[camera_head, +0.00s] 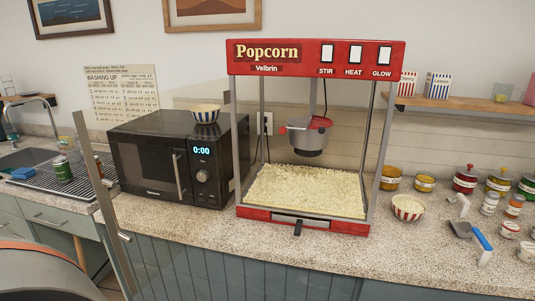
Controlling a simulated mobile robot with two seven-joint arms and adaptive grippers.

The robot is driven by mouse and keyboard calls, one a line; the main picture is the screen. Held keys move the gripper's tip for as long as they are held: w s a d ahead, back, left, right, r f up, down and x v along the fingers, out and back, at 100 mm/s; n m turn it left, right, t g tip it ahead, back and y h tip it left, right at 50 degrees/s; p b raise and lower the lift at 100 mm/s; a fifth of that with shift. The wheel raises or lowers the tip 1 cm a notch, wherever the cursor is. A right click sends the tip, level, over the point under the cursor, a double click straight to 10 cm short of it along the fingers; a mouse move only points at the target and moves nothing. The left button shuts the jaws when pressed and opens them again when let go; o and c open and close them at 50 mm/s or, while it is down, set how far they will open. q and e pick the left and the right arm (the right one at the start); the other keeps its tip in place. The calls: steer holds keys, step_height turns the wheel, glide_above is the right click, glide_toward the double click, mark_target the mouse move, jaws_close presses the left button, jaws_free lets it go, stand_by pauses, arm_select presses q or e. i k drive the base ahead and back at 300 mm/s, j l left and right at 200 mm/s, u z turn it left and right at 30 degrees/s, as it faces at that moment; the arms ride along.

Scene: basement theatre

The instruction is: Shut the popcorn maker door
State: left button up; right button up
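The red popcorn maker (315,58) stands on the speckled counter, with popcorn heaped on its floor and a kettle hanging inside. Its clear door stands wide open, swung out to the left from the left front post. The door's metal outer edge (103,190) is nearest to me, over the front of the counter, and a small handle (125,237) shows low on it. The microwave is seen partly through the pane. Neither of my grippers is in view.
A popcorn bowl (408,208), a blue-handled scoop (482,238) and several jars stand on the right. A sink and drying rack (87,178) are at left.

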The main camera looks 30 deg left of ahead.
mark_target(101, 192)
steer(key=k+j, duration=0.1)
steer(key=j, duration=0.35)
steer(key=j+z, duration=0.1)
steer(key=j, duration=0.35)
steer(key=k+j, duration=0.15)
steer(key=j, duration=0.3)
steer(key=k+j+z, duration=0.1)
steer(key=j, duration=0.35)
steer(key=k+j, duration=0.1)
steer(key=j, duration=0.35)
steer(key=k+j+z, duration=0.1)
steer(key=j, duration=0.35)
steer(key=k+j, duration=0.15)
steer(key=j, duration=0.25)
